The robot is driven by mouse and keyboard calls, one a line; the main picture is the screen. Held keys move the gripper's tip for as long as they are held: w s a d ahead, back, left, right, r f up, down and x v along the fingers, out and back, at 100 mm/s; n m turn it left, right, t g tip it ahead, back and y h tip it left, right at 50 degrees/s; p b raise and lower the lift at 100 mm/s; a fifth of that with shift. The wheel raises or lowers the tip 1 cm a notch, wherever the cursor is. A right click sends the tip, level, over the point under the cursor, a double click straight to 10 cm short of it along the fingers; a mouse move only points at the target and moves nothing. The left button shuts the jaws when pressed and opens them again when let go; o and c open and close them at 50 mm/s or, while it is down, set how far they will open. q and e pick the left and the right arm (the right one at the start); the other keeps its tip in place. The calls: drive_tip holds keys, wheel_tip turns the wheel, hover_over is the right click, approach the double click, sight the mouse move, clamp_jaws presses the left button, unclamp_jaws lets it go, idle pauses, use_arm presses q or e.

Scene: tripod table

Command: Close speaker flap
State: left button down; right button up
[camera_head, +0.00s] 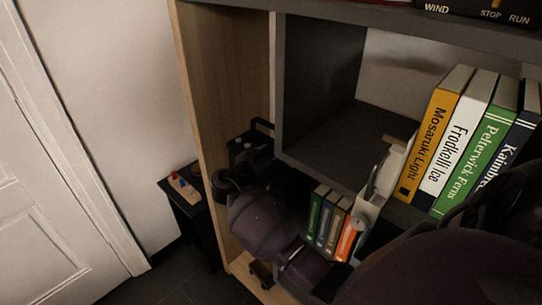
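A black box-like device with a carry handle (255,137) and small round knobs stands at the left of the shelf unit. It may be the speaker, but I cannot make out its flap. A dark purple arm of mine reaches up from the bottom middle. Its dark gripper end (228,181) is just in front of and below the device and hides its lower part. I cannot see the fingers clearly or tell whether they touch it. Another dark part of my body fills the bottom right, and no second gripper shows.
Wooden side panel (222,90) rises left of the device. Several upright books (430,135) stand on the right shelf, with smaller books (325,222) below. A pale rounded object (370,205) is between them. A small black table (190,215) with coloured items stands left, near a white door (55,200).

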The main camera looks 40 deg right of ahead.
drive_tip(key=c, duration=0.7)
drive_tip(key=shift+c, duration=0.2)
